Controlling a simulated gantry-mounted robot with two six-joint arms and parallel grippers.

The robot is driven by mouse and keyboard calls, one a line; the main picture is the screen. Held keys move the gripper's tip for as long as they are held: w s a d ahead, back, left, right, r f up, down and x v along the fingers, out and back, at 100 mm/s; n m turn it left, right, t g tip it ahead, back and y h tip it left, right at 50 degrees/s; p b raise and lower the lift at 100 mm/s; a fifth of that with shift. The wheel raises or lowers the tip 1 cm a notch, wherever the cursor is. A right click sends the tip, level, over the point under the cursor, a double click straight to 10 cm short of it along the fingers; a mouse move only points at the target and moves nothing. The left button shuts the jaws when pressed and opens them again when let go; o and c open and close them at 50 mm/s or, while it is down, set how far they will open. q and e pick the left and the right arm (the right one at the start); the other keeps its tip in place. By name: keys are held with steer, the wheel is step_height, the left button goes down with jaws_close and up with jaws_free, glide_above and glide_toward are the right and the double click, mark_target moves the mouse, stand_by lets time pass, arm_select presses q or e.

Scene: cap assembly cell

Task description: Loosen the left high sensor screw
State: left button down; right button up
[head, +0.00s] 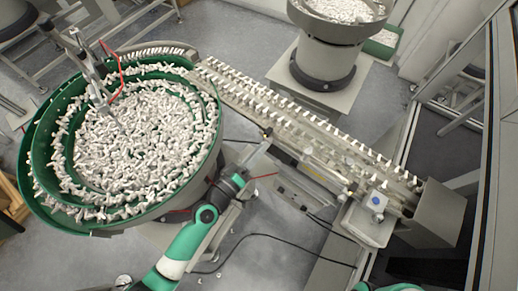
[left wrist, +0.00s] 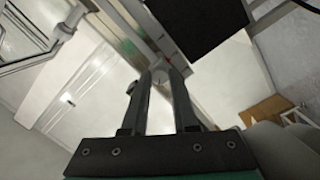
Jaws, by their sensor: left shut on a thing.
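My left gripper (head: 266,138) reaches up from the bottom of the head view to the near side of the linear feed track, just right of the green bowl. In the left wrist view the two dark fingers of my left gripper (left wrist: 160,84) converge on a small round grey screw head (left wrist: 160,76), which I take to be the left high sensor screw. The fingers are shut on it and cover its sides. In the head view the screw is too small to make out. My right gripper is out of view.
A large green feeder bowl (head: 38,150) full of white caps stands at left. The feed track (head: 300,118) carries rows of white parts towards a grey box (head: 440,213) at right. A blue-faced device (head: 377,201) sits near the track's end. Cables lie on the floor.

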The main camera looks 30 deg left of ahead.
arm_select(q)
steer(key=shift+n+p, duration=0.55)
steer(key=shift+n, duration=7.35)
steer(key=c, duration=0.7)
jaws_free()
